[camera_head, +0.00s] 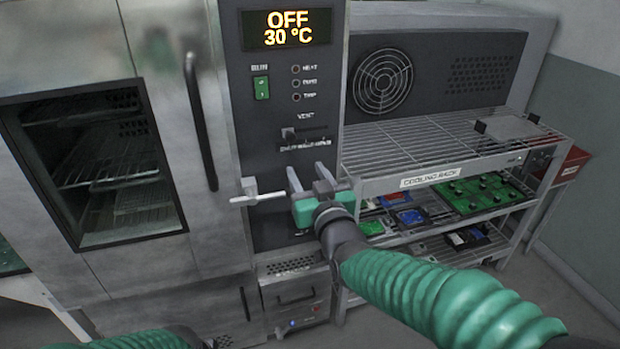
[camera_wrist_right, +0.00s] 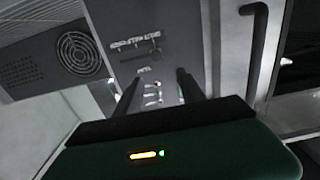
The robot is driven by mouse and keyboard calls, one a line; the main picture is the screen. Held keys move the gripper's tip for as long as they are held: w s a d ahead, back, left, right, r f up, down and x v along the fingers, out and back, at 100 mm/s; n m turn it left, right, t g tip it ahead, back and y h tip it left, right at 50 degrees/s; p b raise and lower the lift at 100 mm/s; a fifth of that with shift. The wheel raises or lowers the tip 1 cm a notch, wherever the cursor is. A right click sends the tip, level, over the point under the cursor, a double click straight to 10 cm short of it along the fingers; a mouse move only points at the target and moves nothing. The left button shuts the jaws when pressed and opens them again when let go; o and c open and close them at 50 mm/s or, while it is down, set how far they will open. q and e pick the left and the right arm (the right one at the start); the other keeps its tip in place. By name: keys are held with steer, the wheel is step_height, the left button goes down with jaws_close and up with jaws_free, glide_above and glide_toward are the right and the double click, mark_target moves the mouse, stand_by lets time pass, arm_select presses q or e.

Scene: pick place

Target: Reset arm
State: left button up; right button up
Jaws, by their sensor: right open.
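My right gripper (camera_head: 308,172) is in front of the oven's dark control panel (camera_head: 285,140), with its two fingers apart and pointing at the panel. Nothing is seen between the fingers. My right arm comes in from the lower right in a green sleeve. A piece of my left arm's green sleeve shows at the bottom left edge; its gripper is out of view.
The oven door (camera_head: 160,50) is closed, with a dark vertical handle (camera_head: 200,120); the display (camera_head: 287,28) reads OFF, 30 °C. A pale lever (camera_head: 257,198) sticks out left of my gripper. At right, the cooling rack (camera_head: 400,150) holds green and blue boards on lower shelves.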

steer(key=s+d+f+m+g+h+p, duration=0.1)
steer(key=s+d+f+g+h+p, duration=0.45)
steer(key=d+f, duration=0.75)
arm_select(q)
steer(key=w+p+v, duration=0.2)
steer(key=p+v, duration=0.1)
steer(key=v, duration=0.5)
steer(key=shift+w+r, duration=0.2)
steer(key=shift+r, duration=0.15)
arm_select(e)
steer(key=s+d+f+m+g, duration=0.1)
steer(key=s+d+f+g, duration=0.1)
steer(key=s, duration=0.5)
steer(key=s+d+f+m+g, duration=0.1)
steer(key=s+d+f+g, duration=0.2)
steer(key=s, duration=0.5)
steer(key=s+d+f+g, duration=0.3)
steer(key=s+d+g, duration=0.1)
steer(key=s, duration=0.3)
steer(key=shift+s+f+m, duration=0.25)
steer(key=shift+s+m, duration=0.05)
steer(key=shift+m, duration=0.1)
